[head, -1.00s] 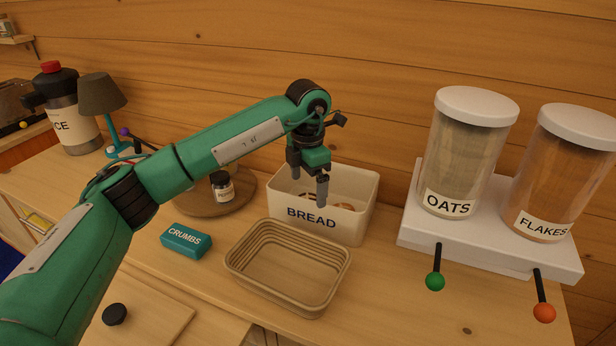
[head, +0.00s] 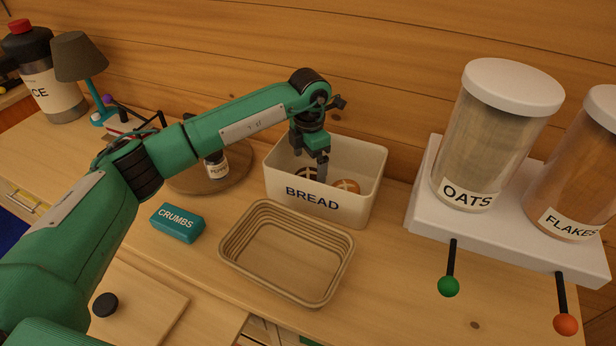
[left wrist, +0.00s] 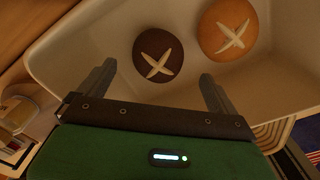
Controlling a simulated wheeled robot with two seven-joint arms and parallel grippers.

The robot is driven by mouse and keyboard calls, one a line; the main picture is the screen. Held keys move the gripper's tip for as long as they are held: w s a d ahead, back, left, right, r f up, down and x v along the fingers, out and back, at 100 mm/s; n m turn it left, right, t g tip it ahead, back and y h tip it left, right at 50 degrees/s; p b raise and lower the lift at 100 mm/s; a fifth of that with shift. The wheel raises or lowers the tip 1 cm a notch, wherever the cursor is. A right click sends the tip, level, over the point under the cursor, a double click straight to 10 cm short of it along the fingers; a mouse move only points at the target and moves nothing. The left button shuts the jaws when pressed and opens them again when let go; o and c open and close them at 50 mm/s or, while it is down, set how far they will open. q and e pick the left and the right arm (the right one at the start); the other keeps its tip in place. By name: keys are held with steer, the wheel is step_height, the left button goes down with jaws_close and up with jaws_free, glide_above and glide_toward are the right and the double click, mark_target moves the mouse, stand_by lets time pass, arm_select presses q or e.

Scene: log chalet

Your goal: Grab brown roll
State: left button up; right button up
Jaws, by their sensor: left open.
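The brown roll (left wrist: 158,55) is dark with a pale cross on top. It lies in the white bread bin (head: 322,203), next to a lighter orange-tan roll (left wrist: 228,28). In the head view the dark roll (head: 306,174) is partly hidden behind my gripper, and the tan roll (head: 346,187) shows to its right. My left gripper (head: 311,170) points down into the bin, open and empty. In the left wrist view its two fingers (left wrist: 157,86) stand apart, with the brown roll ahead between their lines and not touched. My right gripper is not in view.
An empty tan basket (head: 287,252) stands in front of the bin. A teal crumbs box (head: 177,223) is to the left. A round wooden board (head: 240,174) with a pepper jar (head: 216,165) is behind it. A white dispenser stand (head: 500,240) with oats and flakes is on the right.

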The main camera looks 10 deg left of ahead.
mark_target(308, 173)
arm_select(q)
steer(key=shift+f+p, duration=0.3)
steer(key=shift+f, duration=0.2)
steer(key=f, duration=0.2)
steer(key=f+p, duration=0.1)
steer(key=shift+w+a+f, duration=0.1)
steer(key=shift+a+f, duration=0.1)
steer(key=shift+f, duration=0.4)
steer(key=c, duration=1)
steer(key=shift+c, duration=0.3)
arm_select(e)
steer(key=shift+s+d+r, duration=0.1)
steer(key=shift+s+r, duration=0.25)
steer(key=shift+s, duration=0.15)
